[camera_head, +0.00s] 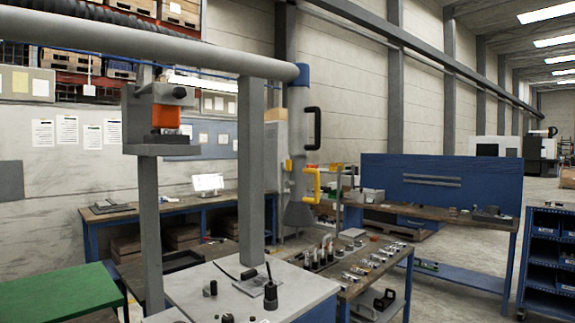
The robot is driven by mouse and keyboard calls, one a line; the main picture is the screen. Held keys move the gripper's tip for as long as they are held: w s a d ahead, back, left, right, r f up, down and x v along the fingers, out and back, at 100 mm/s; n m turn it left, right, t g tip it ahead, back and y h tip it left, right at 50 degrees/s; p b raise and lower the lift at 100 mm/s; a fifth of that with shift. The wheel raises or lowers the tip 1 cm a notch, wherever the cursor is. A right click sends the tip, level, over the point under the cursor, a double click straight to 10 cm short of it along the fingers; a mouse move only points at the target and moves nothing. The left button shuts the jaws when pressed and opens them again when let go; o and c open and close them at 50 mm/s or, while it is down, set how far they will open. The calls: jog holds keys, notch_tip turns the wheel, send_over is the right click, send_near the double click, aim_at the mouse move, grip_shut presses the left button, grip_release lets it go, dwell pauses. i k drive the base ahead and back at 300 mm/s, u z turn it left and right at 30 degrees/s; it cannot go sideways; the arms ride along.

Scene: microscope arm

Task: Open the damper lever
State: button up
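A grey extraction duct (299,130) hangs down from the blue-ended horizontal pipe and ends in a grey cone-shaped hood (298,214) in the middle of the view. A black D-shaped handle (316,128) sits on the duct's right side. Below it is a yellow handle (316,186), with a small yellow piece (289,165) on the duct's left side. I cannot tell for certain which of these is the damper lever or what position it is in. My gripper is not in view, and nothing is seen touching the handles.
A thick grey horizontal pipe (130,40) and a grey post (251,170) stand in front. A post at left carries a grey block with an orange part (165,117). Below are a light-topped bench (215,285), a tool bench (365,262) and a green table (60,298). Floor shows at right.

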aim_at(289, 184)
jog(key=u, duration=0.5)
jog(key=i, duration=1.6)
jog(key=z, duration=0.55)
jog(key=i, duration=1.25)
jog(key=z, duration=0.25)
